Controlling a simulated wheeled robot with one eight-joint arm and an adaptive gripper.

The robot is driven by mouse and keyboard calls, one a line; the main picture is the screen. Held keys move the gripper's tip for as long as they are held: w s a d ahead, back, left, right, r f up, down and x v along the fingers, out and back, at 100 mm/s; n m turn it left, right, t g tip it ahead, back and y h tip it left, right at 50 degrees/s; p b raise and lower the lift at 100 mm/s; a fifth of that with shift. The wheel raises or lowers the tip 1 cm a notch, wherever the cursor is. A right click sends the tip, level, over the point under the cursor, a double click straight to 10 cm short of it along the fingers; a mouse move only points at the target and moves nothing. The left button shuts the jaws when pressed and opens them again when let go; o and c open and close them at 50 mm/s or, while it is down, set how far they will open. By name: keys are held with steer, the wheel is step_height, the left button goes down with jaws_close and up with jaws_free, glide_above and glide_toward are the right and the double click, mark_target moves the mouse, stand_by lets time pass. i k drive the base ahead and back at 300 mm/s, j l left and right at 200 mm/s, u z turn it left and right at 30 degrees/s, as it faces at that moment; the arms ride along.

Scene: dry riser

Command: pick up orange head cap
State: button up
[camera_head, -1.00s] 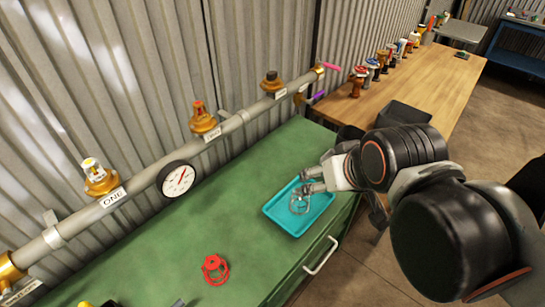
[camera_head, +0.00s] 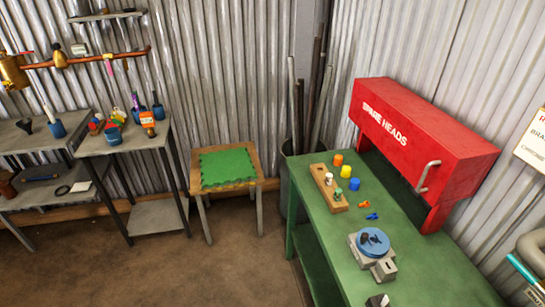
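An orange cap (camera_head: 338,159) stands on the green bench (camera_head: 420,258), near its far end. It is beside the far end of a wooden block (camera_head: 322,172). A yellow cap (camera_head: 345,171) and a blue cap (camera_head: 354,184) stand in a row nearer than it. A smaller orange piece (camera_head: 363,205) lies further along the bench beside a small blue piece (camera_head: 372,216). My gripper is not in view.
A red SPARE HEADS box (camera_head: 425,135) overhangs the bench's right side. A blue round-topped device (camera_head: 372,241) stands on the bench. A dark bin with rods (camera_head: 310,160) is behind. A stool with a green mat (camera_head: 226,167) stands left. Floor (camera_head: 240,265) is clear there.

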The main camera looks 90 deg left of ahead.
mark_target(338, 158)
steer(key=u, duration=2.5)
steer(key=z, duration=2.6)
steer(key=j+u, duration=0.1)
steer(key=u, duration=0.25)
steer(key=j+u, duration=0.15)
steer(key=u, duration=0.25)
steer(key=i+j+u, duration=0.15)
steer(key=j, duration=0.25)
steer(key=j+u, duration=0.2)
steer(key=j, duration=0.2)
steer(key=i+j+u, duration=0.15)
steer(key=j, duration=0.2)
steer(key=i+j+u, duration=0.35)
steer(key=j, duration=0.3)
steer(key=i+j, duration=0.25)
steer(key=j, duration=0.15)
steer(key=i+j, duration=0.3)
steer(key=j, duration=0.15)
steer(key=i+j, duration=0.25)
steer(key=j, duration=0.15)
